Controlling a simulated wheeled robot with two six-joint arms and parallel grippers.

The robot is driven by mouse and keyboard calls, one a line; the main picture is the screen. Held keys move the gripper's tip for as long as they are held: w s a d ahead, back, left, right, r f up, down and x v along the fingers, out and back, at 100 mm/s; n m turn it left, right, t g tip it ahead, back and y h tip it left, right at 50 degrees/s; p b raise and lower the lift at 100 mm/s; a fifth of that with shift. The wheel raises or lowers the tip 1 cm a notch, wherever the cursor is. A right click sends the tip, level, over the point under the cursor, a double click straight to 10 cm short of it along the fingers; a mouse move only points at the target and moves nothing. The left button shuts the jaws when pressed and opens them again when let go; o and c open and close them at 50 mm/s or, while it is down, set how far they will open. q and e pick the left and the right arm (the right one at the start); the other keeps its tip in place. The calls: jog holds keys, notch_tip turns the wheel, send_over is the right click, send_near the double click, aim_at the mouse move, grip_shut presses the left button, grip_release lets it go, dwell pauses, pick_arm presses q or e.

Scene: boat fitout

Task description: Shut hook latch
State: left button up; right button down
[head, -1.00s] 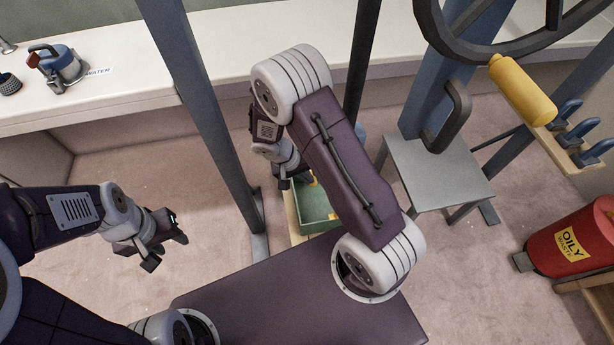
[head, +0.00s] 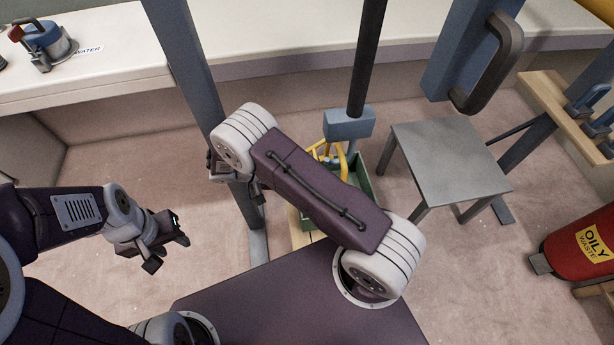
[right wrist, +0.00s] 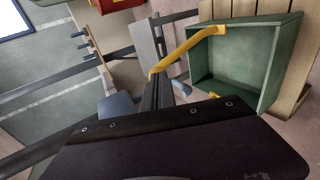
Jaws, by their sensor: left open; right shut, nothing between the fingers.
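I cannot make out a hook latch in either view. My left gripper (head: 168,250) is open and empty, over bare floor at the left of the head view. My right arm reaches left across the middle of the head view, its wrist mostly hidden behind its own elbow near the blue post. In the right wrist view the fingers of my right gripper (right wrist: 160,92) look shut and empty. Beyond them is a green box (right wrist: 276,80) with a yellow bar (right wrist: 190,48) across its edge; contact with the fingers cannot be told.
A blue post (head: 190,75) stands left of my right arm. A dark pole (head: 367,60) ends in a blue-grey block (head: 348,124) above the box. A grey stool (head: 450,155) and red oily-waste bin (head: 585,245) stand right. A white counter (head: 120,60) runs behind.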

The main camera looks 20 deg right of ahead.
pick_arm(q)
jog(key=shift+f+b, duration=2.5)
jog(key=shift+f, duration=0.5)
pick_arm(e)
jog(key=s+d+f+g+h, duration=0.1)
jog(key=d+f+h, duration=0.3)
jog(key=d+f, duration=0.1)
jog(key=shift+f, duration=0.6)
jog(key=shift+s, duration=0.1)
pick_arm(q)
jog(key=shift+f, duration=0.1)
pick_arm(e)
jog(key=shift+f, duration=0.15)
